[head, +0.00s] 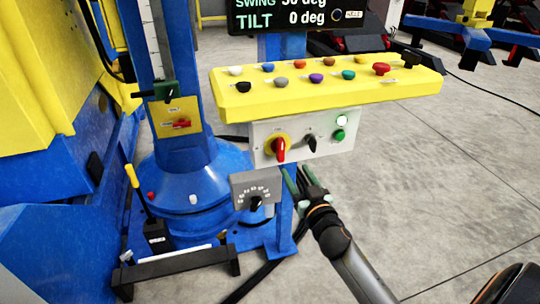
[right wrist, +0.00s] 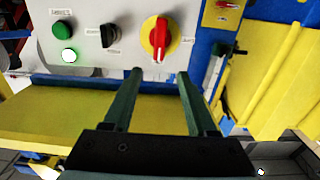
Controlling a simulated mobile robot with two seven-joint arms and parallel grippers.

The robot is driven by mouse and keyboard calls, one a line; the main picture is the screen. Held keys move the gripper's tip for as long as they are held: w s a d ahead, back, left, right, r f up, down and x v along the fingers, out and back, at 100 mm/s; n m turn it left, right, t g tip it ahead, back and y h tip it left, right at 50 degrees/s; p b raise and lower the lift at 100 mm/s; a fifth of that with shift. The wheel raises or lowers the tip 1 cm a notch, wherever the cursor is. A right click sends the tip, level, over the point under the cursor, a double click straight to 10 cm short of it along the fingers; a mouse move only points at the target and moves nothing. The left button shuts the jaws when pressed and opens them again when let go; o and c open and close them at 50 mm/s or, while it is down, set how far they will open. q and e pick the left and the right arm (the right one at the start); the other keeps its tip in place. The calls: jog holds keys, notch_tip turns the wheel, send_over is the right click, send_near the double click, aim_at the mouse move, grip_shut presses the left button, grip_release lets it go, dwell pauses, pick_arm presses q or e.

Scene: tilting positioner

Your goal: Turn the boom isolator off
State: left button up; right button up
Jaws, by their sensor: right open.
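A red rotary handle on a yellow disc (head: 279,149) sits on the white front panel (head: 318,139) of the console, its grip about upright. It also shows in the right wrist view (right wrist: 160,38). A second red handle (head: 181,124) lies about level on a yellow plate on the blue column; it shows at the edge of the right wrist view (right wrist: 229,4). The labels are too small to read, so I cannot tell which is the boom isolator. My right gripper (head: 298,173) is open and empty, just below the white panel. Its fingers (right wrist: 160,74) point towards the panel, apart from the first handle.
A black selector (head: 310,142), a lit white lamp (head: 342,121) and a green button (head: 340,135) sit right of the first handle. The yellow console (head: 300,101) with several buttons overhangs them. A grey dial box (head: 256,190) stands left of my right gripper.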

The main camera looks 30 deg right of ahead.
aim_at(282, 147)
jog(key=b+x, duration=0.1)
jog(key=x, duration=1)
jog(key=shift+w, duration=0.1)
jog(key=shift+w+d, duration=0.15)
jog(key=shift+w, duration=0.3)
jog(key=shift+c, duration=0.4)
grip_shut()
